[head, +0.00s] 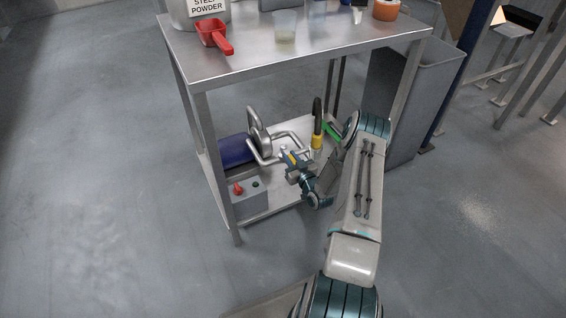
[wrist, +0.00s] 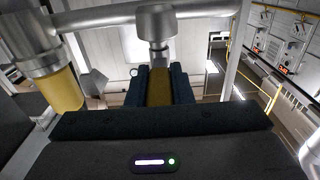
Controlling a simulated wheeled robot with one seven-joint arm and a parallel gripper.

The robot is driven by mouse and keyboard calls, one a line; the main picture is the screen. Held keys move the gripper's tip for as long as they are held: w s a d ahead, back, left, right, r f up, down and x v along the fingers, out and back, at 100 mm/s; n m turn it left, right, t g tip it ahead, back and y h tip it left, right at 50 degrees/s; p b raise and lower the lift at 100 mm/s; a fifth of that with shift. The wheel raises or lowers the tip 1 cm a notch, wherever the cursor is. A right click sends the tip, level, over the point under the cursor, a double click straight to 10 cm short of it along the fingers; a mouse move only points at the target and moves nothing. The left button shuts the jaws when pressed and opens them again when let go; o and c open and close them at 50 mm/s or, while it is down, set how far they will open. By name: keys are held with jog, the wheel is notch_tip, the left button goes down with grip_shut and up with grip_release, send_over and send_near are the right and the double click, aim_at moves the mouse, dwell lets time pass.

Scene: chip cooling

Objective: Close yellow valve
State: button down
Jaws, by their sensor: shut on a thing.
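The yellow valve handle (wrist: 158,92) lies between the dark fingers of my gripper (wrist: 160,78) in the wrist view, below a metal valve body (wrist: 157,22) on a horizontal pipe. My gripper is shut on the handle. In the head view my gripper (head: 290,161) reaches in over the lower shelf at the pipework, with a bit of yellow (head: 293,156) showing at its fingers. The fingers and wrist hide most of the valve there, so the handle's angle is hard to tell.
A yellow-collared black hose (head: 317,135) and green handle (head: 332,130) are close right. A grey control box (head: 247,197) is in front. The steel tabletop (head: 330,52) is above.

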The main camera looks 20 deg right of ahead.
jog(key=c, duration=1.3)
grip_release()
jog(key=s+p, duration=0.1)
jog(key=s, duration=0.3)
jog(key=s+p, duration=0.1)
jog(key=s, duration=0.4)
jog(key=s+d+p, duration=0.1)
jog(key=s+p, duration=0.1)
jog(key=s, duration=0.2)
jog(key=shift+s+d, duration=0.1)
jog(key=shift+s, duration=0.3)
